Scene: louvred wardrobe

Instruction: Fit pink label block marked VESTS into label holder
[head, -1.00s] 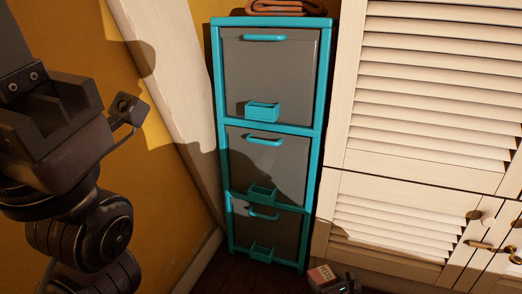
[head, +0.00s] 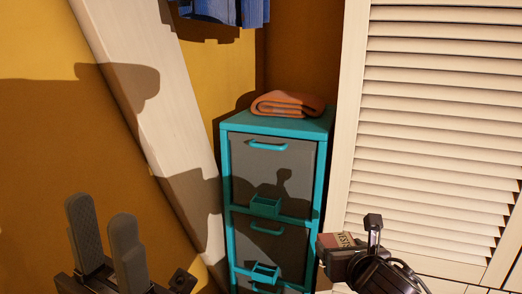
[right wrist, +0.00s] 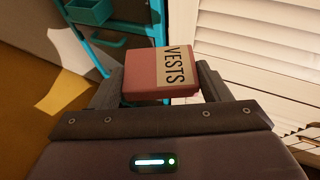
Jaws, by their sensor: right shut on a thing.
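The pink label block (head: 335,243), with a pale face marked VESTS, is held in my right gripper (head: 350,246) to the right of the teal-framed drawer unit. The block also shows in the right wrist view (right wrist: 150,74), between the fingers, its lettering running sideways. Two teal label holders show on the grey drawer fronts in the head view, an upper one (head: 265,206) and a lower one (head: 265,273). Both look empty. A teal holder (right wrist: 88,11) also shows at the top left of the right wrist view, apart from the block. My left gripper (head: 103,212) is open and empty at the lower left.
The drawer unit (head: 228,180) has handles above its holders, and a folded orange cloth (head: 288,104) on top. A white slanted board (head: 150,125) stands to its left. A white louvred door (head: 430,130) is to its right. Blue clothing (head: 225,10) hangs above.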

